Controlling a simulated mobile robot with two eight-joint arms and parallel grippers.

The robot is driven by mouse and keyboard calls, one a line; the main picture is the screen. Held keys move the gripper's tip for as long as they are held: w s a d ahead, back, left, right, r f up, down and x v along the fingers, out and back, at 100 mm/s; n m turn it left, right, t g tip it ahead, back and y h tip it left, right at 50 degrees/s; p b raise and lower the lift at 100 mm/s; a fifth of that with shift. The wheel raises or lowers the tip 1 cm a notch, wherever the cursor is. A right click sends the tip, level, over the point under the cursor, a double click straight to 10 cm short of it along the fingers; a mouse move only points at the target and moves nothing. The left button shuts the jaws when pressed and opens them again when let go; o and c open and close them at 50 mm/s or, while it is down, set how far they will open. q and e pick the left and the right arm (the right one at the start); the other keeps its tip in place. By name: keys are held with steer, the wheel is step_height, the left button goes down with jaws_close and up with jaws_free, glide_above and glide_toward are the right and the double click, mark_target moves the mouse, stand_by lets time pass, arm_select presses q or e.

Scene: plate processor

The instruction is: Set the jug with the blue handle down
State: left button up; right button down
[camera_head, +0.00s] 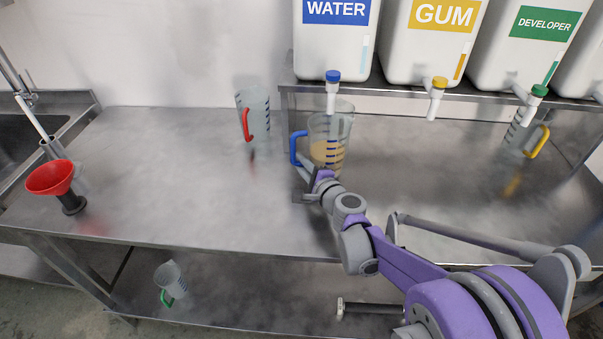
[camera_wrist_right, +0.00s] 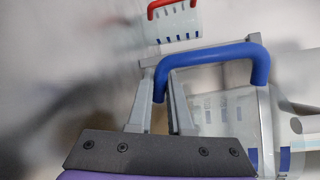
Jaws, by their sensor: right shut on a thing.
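The jug with the blue handle (camera_head: 326,128) is clear and holds tan liquid in its lower part. It is upright below the blue WATER tap, with its handle on the left. Whether its base touches the counter (camera_head: 200,190) is hard to tell. My right gripper (camera_head: 308,176) is shut on this jug at its handle side; the arm hides part of the jug's base. In the right wrist view the blue handle (camera_wrist_right: 232,52) arches by the grey fingers (camera_wrist_right: 163,85). My left gripper is not in view.
A red-handled jug (camera_head: 258,110) stands to the left, and a yellow-handled jug (camera_head: 518,136) at the right. WATER (camera_head: 335,45), GUM (camera_head: 425,50) and DEVELOPER (camera_head: 525,50) tanks sit on a raised shelf with taps. A red funnel (camera_head: 50,178) is far left. The left-centre counter is clear.

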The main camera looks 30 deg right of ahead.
mark_target(302, 183)
steer(key=shift+f+b, duration=0.35)
steer(key=shift+f, duration=1.45)
steer(key=shift+f, duration=0.15)
steer(key=c, duration=0.8)
jaws_free()
steer(key=shift+c, duration=0.2)
steer(key=shift+r, duration=0.2)
steer(key=s, duration=0.4)
steer(key=s+r, duration=0.1)
steer(key=s, duration=0.7)
steer(key=shift+r+p, duration=0.35)
